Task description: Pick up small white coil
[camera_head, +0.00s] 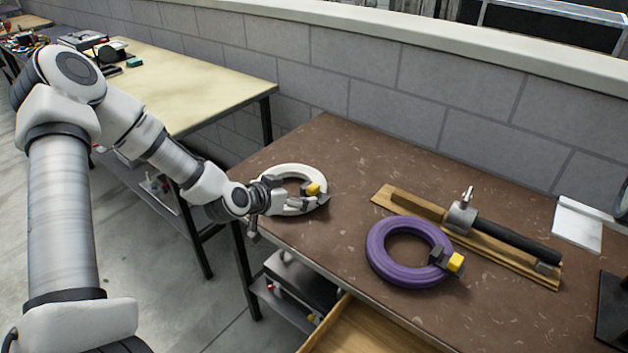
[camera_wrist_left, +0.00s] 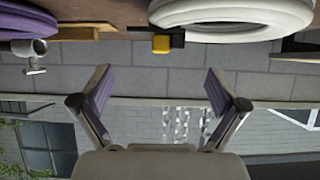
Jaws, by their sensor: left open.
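The small white coil (camera_head: 292,169) lies at the left end of the brown workbench, with a black and yellow plug (camera_head: 312,188) at its right side. My left gripper (camera_head: 300,196) is open and overlaps the near left part of the coil in the head view. In the left wrist view, the open fingers of the left gripper (camera_wrist_left: 158,88) have nothing between them. There the white coil (camera_wrist_left: 232,22) is at the top right edge, partly cut off, with its plug (camera_wrist_left: 162,43) beside it. Contact cannot be told. My right gripper is not in view.
A purple coil (camera_head: 386,265) with its own plug lies right of the white one. A wooden board (camera_head: 540,275) with a black-handled tool lies behind it. An open drawer (camera_head: 375,330) juts from the bench front. A grey block wall (camera_head: 440,100) runs behind.

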